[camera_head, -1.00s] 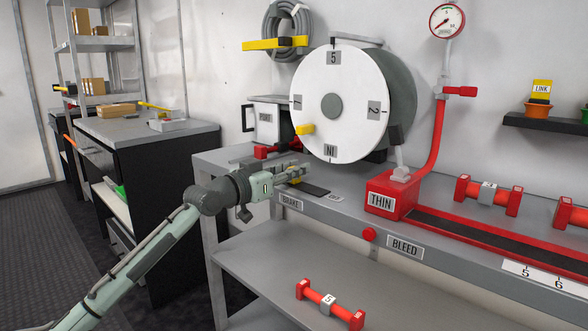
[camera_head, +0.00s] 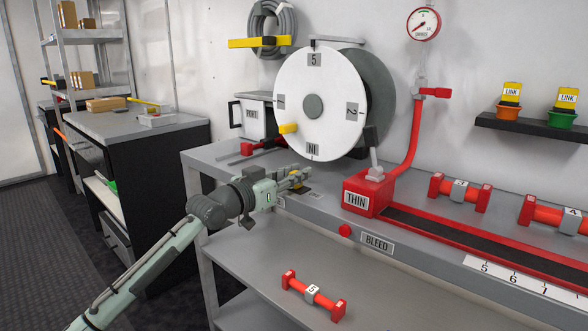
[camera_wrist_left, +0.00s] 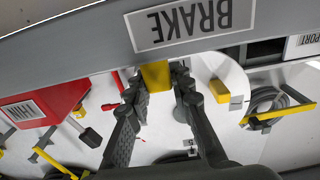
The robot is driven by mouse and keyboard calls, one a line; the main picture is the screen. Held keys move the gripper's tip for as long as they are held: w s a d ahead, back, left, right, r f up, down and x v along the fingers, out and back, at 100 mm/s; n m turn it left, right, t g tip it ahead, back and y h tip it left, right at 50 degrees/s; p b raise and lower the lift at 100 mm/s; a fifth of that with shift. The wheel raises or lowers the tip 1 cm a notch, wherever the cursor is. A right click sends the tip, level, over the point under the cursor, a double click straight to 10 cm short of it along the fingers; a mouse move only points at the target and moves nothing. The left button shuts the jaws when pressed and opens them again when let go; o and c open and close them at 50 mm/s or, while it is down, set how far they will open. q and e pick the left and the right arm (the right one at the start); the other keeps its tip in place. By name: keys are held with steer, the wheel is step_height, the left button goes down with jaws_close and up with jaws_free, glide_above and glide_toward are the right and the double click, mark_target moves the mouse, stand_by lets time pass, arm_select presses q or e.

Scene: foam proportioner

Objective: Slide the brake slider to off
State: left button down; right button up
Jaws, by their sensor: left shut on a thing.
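The yellow brake slider (camera_wrist_left: 156,75) sits between the fingertips of my left gripper (camera_wrist_left: 157,84) in the left wrist view, close to the BRAKE label (camera_wrist_left: 195,22). In the head view, my left gripper (camera_head: 300,180) is at the bench's front edge, below the white drum, shut on the slider. The BRAKE label is mostly hidden behind the gripper in the head view. My right gripper is not in view.
The large white drum (camera_head: 290,100) with a yellow handle (camera_head: 288,128) stands behind the gripper. The red THIN box (camera_head: 357,200) and BLEED label (camera_head: 377,244) are to the right. A red link piece (camera_head: 313,295) lies on the lower shelf.

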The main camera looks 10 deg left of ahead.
arm_select(q)
steer(key=shift+s+d+f, duration=0.1)
steer(key=shift+s+d, duration=0.05)
steer(key=shift+d, duration=0.15)
steer(key=c, duration=1.3)
jaws_free()
steer(key=shift+a, duration=0.15)
steer(key=shift+s+a, duration=0.2)
steer(key=shift+s, duration=0.15)
steer(key=v, duration=1.1)
steer(key=shift+s, duration=0.1)
